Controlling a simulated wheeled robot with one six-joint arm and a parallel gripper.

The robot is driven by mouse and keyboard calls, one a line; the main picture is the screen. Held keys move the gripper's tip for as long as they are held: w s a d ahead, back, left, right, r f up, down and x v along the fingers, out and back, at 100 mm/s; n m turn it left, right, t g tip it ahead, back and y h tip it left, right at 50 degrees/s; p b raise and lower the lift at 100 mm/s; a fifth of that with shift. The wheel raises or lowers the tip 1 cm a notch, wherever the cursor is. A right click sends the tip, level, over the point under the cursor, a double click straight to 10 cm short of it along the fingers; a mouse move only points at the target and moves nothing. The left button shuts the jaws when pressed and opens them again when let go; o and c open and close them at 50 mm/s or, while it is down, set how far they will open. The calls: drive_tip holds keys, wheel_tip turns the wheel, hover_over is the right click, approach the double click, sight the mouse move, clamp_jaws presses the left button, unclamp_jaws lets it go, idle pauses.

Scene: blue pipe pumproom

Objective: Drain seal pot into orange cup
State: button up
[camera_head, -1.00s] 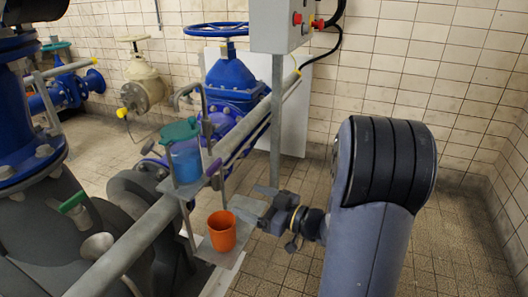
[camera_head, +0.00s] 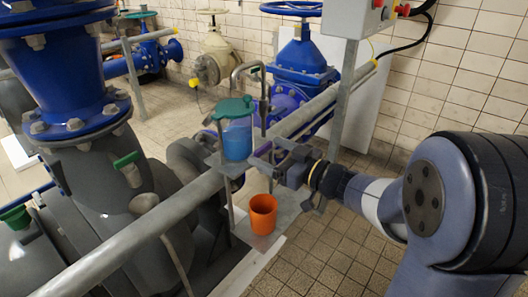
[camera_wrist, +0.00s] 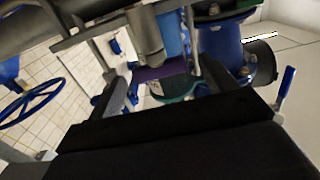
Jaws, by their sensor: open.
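The seal pot (camera_head: 237,139) is a clear vessel with blue liquid and a green lid, standing on a small grey bracket beside the pipe rail. The orange cup (camera_head: 263,214) stands upright and lower, on a grey plate below and slightly right of the pot. My gripper (camera_head: 258,160) is open and empty, just right of the pot's lower part and above the cup. I cannot tell whether it touches anything. In the wrist view the green lid (camera_wrist: 176,89) and part of the blue pot (camera_wrist: 172,35) show between my dark fingers. The cup is not visible there.
A grey pipe rail (camera_head: 150,230) runs diagonally past the pot. A bent grey tube (camera_head: 250,68) rises behind it. A blue valve (camera_head: 300,58) and grey control box (camera_head: 350,15) stand behind. A large blue flanged pipe (camera_head: 68,80) fills the left. Tiled floor is open at lower right.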

drive_tip(key=shift+x, duration=1.4)
drive_tip(key=shift+c, duration=0.2)
drive_tip(key=c, duration=1)
